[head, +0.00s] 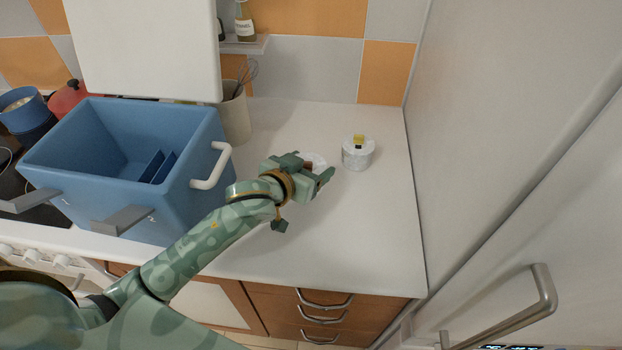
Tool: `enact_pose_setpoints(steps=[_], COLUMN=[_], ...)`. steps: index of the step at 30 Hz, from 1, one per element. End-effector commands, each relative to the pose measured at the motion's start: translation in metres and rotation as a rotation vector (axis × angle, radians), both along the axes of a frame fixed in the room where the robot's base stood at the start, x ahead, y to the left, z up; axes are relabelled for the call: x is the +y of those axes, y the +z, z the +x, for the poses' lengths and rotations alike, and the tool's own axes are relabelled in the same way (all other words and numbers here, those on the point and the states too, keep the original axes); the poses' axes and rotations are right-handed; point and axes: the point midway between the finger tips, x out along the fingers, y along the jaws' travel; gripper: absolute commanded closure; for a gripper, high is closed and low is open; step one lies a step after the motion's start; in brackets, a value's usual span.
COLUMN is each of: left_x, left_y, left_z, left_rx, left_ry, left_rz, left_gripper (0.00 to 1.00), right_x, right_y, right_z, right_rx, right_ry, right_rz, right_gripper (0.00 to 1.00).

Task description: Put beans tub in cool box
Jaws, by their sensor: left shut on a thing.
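The cool box (180,210) is a blue open-topped box at the left of the counter, with a white side handle, grey latches and its white lid (145,50) standing open at the back. It looks empty apart from blue dividers inside. My left gripper (313,172) is over the counter to the right of the cool box, shut on a white round tub (316,159). The gripper hides most of this tub, and no label can be read, so I cannot confirm that it is the beans tub. My right gripper is not in view.
A second whitish round container (358,156) with a small yellow and black item on top stands just right of the gripper. A utensil crock (234,118) with a whisk is behind the cool box. The white counter (350,230) is clear in front. A tall cabinet bounds the right.

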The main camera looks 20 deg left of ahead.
Motion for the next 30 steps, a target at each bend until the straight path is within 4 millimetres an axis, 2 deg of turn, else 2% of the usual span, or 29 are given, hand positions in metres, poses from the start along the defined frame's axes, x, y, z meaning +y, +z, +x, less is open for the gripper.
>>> enact_pose_setpoints(steps=[5,7,9,12,22,23,25,30], left_x=[0.001,0.003,0.002,0.002,0.002,0.002,0.002,0.002], left_y=[-0.010,-0.018,-0.034,-0.047,-0.046,-0.047,-0.047,-0.047], left_z=[0.009,0.015,0.013,0.013,0.012,0.012,0.012,0.012], left_rx=[-0.002,-0.002,0.002,0.001,-0.002,-0.001,-0.001,-0.001], left_ry=[0.001,0.001,-0.001,0.000,0.000,0.000,0.000,0.000], left_rz=[0.001,0.001,0.001,0.001,0.000,0.001,0.001,0.001], left_gripper=[0.57,0.57,0.57,0.57,0.57,0.25,0.06,0.06], right_x=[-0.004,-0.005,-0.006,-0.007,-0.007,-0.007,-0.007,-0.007], right_y=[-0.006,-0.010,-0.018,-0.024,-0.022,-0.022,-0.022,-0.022], right_z=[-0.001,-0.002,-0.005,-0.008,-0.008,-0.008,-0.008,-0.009], right_rx=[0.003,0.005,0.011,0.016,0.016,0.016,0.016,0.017], right_ry=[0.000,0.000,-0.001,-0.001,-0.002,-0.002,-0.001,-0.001], right_rz=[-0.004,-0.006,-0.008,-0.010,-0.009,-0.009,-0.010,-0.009], right_gripper=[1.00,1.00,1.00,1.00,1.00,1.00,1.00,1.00])
